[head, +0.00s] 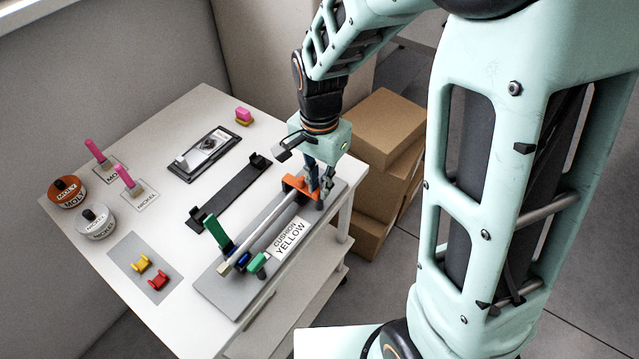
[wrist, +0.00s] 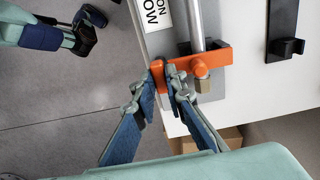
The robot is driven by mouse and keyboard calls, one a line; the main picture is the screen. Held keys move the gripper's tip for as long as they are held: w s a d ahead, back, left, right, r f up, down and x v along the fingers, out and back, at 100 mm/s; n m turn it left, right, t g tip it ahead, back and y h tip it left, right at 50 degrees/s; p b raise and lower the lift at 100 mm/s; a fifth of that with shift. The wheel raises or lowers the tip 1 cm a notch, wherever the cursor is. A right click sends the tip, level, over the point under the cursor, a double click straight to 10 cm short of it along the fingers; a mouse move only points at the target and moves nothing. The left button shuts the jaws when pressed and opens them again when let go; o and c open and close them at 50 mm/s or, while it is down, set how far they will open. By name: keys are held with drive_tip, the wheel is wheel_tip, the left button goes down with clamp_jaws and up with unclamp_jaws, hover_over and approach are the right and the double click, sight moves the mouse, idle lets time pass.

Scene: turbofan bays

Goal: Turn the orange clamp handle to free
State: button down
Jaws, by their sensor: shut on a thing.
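The orange clamp handle (head: 301,185) is at the far end of a grey fixture plate (head: 222,291) on the white table, by the end of a metal rod (head: 271,226). In the wrist view the orange handle (wrist: 208,59) lies crosswise over the rod (wrist: 196,22). My gripper (head: 318,190) is over this end of the fixture, pointing down. In the wrist view its blue-padded fingers (wrist: 164,76) are closed on the left end of the orange handle. The fingers hide part of that end.
A green upright lever (head: 217,232) and a white label reading CUSHION YELLOW (head: 289,239) are on the fixture. A black bracket (head: 229,193) and a black tray (head: 204,153) lie to its left. Two tins (head: 95,221) stand farther left. Cardboard boxes (head: 385,130) stand behind the table.

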drive_tip(key=shift+m, duration=0.3)
drive_tip(key=c, duration=2)
unclamp_jaws()
drive_tip(key=shift+o, duration=0.2)
wheel_tip(320, 180, up, 12)
